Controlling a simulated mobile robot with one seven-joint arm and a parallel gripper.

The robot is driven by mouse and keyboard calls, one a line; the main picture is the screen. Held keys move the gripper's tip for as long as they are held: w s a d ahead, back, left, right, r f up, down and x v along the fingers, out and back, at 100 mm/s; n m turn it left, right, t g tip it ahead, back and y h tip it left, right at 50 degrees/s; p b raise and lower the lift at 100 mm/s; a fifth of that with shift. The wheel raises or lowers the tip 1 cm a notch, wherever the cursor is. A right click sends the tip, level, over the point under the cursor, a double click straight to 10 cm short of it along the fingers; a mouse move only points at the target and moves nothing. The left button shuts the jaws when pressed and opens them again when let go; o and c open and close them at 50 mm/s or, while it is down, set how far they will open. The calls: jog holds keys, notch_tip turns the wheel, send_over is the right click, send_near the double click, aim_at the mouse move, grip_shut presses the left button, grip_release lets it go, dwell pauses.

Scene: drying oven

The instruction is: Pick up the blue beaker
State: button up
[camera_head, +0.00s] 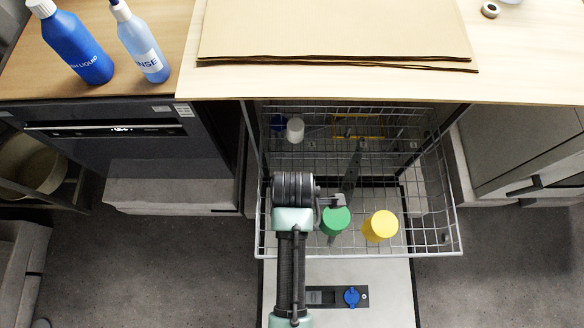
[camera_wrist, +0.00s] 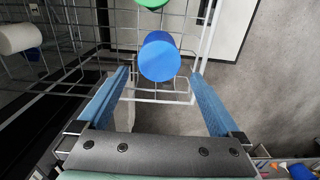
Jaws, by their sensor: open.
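A blue beaker (camera_wrist: 160,58) shows in the wrist view, just ahead of and between my fingertips. My gripper (camera_wrist: 160,76) is open, with one blue finger on each side and nothing held. I cannot tell whether the fingertips reach down to the beaker's height. In the head view my arm and wrist hang over the front left of the wire rack (camera_head: 452,215) and hide this beaker and the fingers. A green beaker (camera_head: 335,219) stands right of my wrist; its edge also shows in the wrist view (camera_wrist: 152,4).
A yellow beaker (camera_head: 380,225) stands right of the green one. A white item (camera_head: 295,130) and another blue item (camera_head: 278,123) are at the rack's back left. The wooden counter (camera_head: 530,75) overhangs the rack's back. The rack's wire sides surround the beakers.

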notch_tip(320, 180, down, 11)
jog(key=shift+f+b, duration=0.1)
jog(key=shift+b, duration=0.75)
jog(key=shift+a, duration=0.1)
jog(key=c, duration=1.1)
